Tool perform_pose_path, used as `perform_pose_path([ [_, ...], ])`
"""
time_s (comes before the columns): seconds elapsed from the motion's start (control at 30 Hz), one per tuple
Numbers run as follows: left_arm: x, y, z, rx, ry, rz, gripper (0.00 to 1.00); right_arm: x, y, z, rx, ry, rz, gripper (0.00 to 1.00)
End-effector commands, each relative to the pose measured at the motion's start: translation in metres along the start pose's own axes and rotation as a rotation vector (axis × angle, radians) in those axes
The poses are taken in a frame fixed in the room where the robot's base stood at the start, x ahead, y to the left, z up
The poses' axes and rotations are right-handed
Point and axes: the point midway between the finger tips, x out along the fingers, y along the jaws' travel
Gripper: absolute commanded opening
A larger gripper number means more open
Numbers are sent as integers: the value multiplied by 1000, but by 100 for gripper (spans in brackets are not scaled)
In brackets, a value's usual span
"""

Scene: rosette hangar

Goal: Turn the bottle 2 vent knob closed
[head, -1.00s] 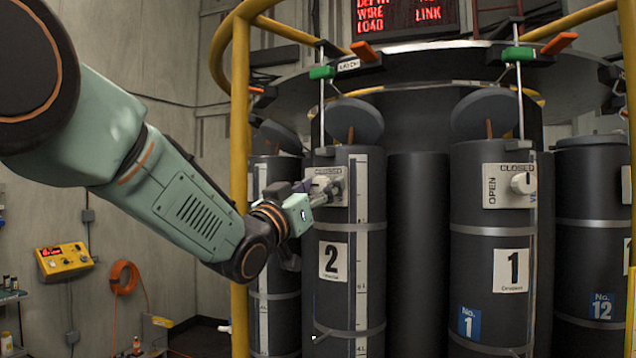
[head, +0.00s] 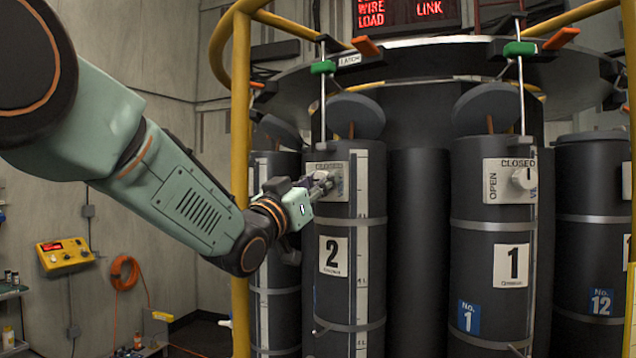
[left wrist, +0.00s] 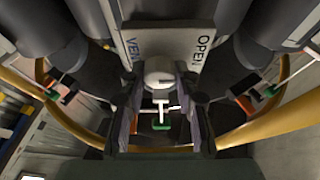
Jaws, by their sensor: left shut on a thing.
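Bottle 2 (head: 334,290) is a dark upright cylinder with a white "2" label, left of the middle in the head view. Its vent plate (head: 334,196) is near the top, partly hidden by my gripper. The left gripper (head: 322,182) reaches in from the left and is shut on the vent knob. In the left wrist view, the round pale vent knob (left wrist: 159,72) sits between the two dark fingers (left wrist: 160,110). The plate (left wrist: 170,30) behind it reads "VENT" and "OPEN". My right gripper is not in view.
Bottle 1 (head: 490,250) stands to the right with its own vent knob (head: 523,178). A yellow rail post (head: 240,190) is close beside my left arm. Orange and green latch parts (head: 323,67) are above bottle 2.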

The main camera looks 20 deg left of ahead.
Motion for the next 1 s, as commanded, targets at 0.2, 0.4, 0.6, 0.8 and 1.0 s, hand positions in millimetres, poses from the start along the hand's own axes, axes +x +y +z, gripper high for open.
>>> perform_pose_path([
  [0.2, 0, -1, 0, 33, 2, 13, 0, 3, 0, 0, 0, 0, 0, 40],
  [0.4, -1, -2, 0, 133, 3, 54, 0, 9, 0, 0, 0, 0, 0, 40],
  [0.6, -1, -2, 0, 295, 3, 120, 0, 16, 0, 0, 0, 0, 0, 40],
  [0.8, 0, -3, -1, 471, 2, 193, 0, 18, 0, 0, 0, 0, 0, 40],
  [1.0, 0, -3, -2, 647, 2, 266, 0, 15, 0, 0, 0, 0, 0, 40],
])
